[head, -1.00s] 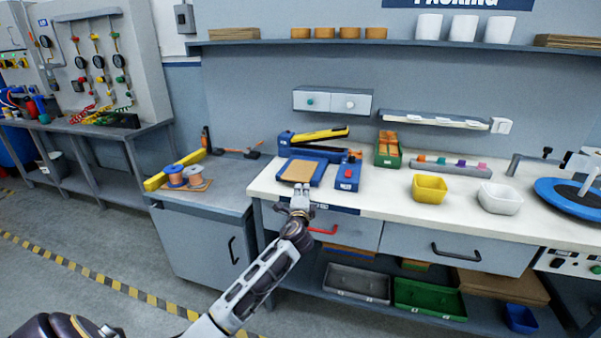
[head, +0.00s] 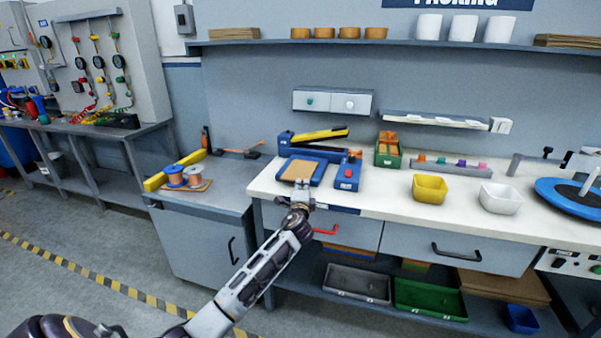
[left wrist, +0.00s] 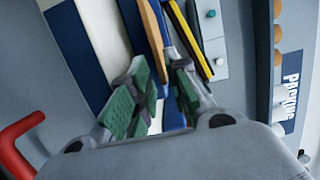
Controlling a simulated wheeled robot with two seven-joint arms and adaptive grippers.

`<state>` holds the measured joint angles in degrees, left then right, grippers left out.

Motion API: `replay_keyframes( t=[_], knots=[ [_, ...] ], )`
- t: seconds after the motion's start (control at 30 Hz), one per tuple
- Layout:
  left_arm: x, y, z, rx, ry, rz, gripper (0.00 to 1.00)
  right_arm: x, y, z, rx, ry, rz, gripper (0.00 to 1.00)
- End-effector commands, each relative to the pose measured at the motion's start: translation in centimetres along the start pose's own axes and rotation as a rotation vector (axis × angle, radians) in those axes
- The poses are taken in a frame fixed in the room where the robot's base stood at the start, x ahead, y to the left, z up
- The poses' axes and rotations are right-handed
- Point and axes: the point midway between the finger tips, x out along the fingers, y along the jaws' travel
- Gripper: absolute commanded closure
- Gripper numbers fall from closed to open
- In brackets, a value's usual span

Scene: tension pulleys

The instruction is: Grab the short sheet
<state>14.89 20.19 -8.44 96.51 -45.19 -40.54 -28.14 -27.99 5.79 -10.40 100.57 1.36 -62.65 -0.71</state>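A short tan sheet (head: 299,171) lies on the blue base of a tool with a yellow lever (head: 320,134), near the front edge of the white bench. In the left wrist view the sheet (left wrist: 152,32) is seen nearly edge-on, reaching toward the gap between my fingers. My left gripper (head: 301,184) is at the bench's front edge, just in front of the sheet. In the left wrist view the gripper (left wrist: 160,82) has its green-padded fingers apart. Whether the sheet's near edge lies between the fingertips is hard to tell. My right gripper is not in view.
A blue block with a red button (head: 347,176) stands right of the tool. A yellow bin (head: 430,188) and a white bin (head: 499,198) are farther right. A drawer with a red handle (head: 326,230) is below the bench front.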

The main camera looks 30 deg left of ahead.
Motion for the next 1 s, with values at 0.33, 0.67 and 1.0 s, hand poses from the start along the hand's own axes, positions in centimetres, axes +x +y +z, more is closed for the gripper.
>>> replay_keyframes(
  t=[0.33,0.67,1.0],
  knots=[
    [2.7,0.0,0.0,-0.001,0.0,0.0,0.82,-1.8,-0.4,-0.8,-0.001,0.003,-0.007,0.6],
    [3.0,0.0,0.0,0.0,0.0,0.001,0.82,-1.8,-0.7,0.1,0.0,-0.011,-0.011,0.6],
    [3.0,0.0,0.0,0.0,0.0,0.001,0.94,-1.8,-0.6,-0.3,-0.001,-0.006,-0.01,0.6]
  ],
)
